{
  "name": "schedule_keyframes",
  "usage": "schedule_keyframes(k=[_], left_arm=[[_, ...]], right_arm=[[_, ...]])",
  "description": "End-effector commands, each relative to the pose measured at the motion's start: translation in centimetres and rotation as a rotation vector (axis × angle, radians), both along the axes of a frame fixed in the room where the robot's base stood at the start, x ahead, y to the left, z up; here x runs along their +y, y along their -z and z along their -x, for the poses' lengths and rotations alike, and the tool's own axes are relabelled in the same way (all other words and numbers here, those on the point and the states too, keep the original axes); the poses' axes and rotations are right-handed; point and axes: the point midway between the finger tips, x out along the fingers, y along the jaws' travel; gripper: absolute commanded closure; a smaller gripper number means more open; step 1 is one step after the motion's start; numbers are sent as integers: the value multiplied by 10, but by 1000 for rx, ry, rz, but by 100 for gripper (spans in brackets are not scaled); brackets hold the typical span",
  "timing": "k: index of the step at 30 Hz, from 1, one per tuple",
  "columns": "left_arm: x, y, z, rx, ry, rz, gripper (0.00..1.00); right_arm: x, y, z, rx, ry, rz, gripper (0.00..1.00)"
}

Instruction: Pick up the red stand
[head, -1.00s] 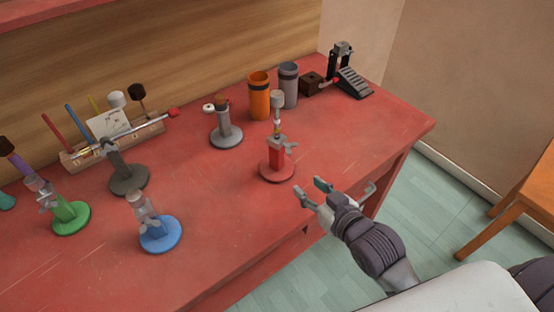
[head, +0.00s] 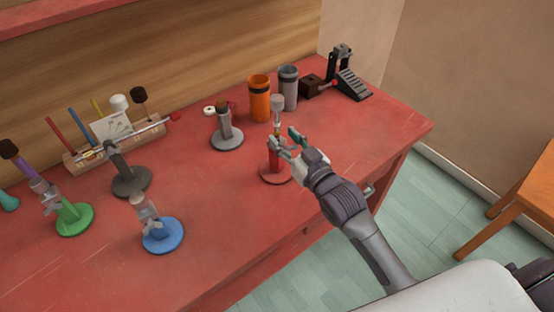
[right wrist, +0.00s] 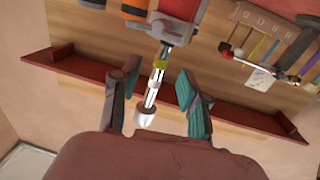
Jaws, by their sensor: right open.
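The red stand (head: 274,162) stands upright on the red table near its front right part. It has a round red base, a red upright and a thin metal rod with a grey-white knob on top. My right gripper (head: 284,141) is at its upper part, partly hiding the upright and clamp. In the right wrist view, the red stand's body (right wrist: 180,8) is at the top. Its rod runs down between the two teal-padded fingers of the right gripper (right wrist: 160,83), which are open and apart from it. My left gripper is not in view.
Behind the red stand are an orange cup (head: 259,98), a grey cup (head: 288,88) and a grey stand (head: 227,136). A black pedal (head: 352,86) sits at the back right. Blue (head: 162,235), green (head: 75,219) and dark (head: 131,181) stands are to the left.

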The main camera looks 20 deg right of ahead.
Motion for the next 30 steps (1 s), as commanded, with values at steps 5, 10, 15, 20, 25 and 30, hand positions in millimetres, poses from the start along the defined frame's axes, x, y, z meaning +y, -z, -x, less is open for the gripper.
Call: schedule_keyframes(k=[5,10,15,20,25,30], left_arm=[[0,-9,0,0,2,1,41],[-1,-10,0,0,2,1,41],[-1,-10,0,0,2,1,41],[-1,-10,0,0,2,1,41],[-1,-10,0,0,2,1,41],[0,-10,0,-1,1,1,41]], right_arm=[[7,-1,-28,-2,1,0,55],[10,1,-39,0,0,0,55],[10,2,-39,0,0,0,55],[10,2,-39,0,0,0,77],[10,2,-39,0,0,0,100],[10,2,-39,0,0,0,100]])
